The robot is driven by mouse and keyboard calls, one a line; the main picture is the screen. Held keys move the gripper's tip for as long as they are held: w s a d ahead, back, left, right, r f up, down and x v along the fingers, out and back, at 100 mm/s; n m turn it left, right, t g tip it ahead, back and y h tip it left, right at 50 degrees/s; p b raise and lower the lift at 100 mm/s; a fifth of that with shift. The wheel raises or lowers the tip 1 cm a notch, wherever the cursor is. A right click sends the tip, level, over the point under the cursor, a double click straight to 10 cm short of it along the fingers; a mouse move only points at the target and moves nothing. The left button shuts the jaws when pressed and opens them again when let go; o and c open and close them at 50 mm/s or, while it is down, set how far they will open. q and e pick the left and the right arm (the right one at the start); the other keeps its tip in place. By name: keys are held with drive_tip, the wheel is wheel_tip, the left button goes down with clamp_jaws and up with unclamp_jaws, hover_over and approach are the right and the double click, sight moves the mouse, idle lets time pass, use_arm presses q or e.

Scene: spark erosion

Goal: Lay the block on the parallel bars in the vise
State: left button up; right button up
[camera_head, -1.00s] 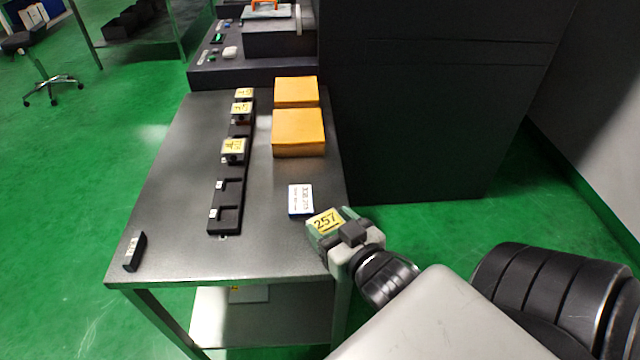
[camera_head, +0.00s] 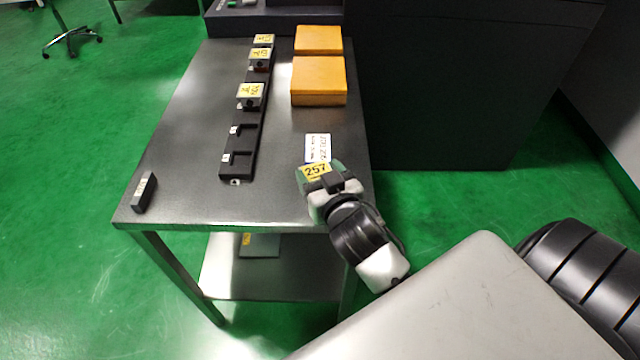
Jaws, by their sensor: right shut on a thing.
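My right gripper (camera_head: 325,185) is shut on a block (camera_head: 315,171) with a yellow label reading 257 on its top. Gripper and block are at the right edge of the table, just in front of a small white card. The fingers hide part of the block, and I cannot tell whether it touches the table top. The vise and its parallel bars do not show in this view. My left gripper is not in view.
The metal table (camera_head: 190,125) bears a black rack (camera_head: 238,178) with several yellow-labelled pieces, two orange boxes (camera_head: 319,82), the white card (camera_head: 317,147) and a small dark block (camera_head: 144,191) at front left. A large dark cabinet (camera_head: 440,90) stands behind right.

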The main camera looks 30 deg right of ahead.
drive_tip(key=shift+f, duration=1.25)
drive_tip(key=shift+f, duration=0.1)
drive_tip(key=o, duration=1.1)
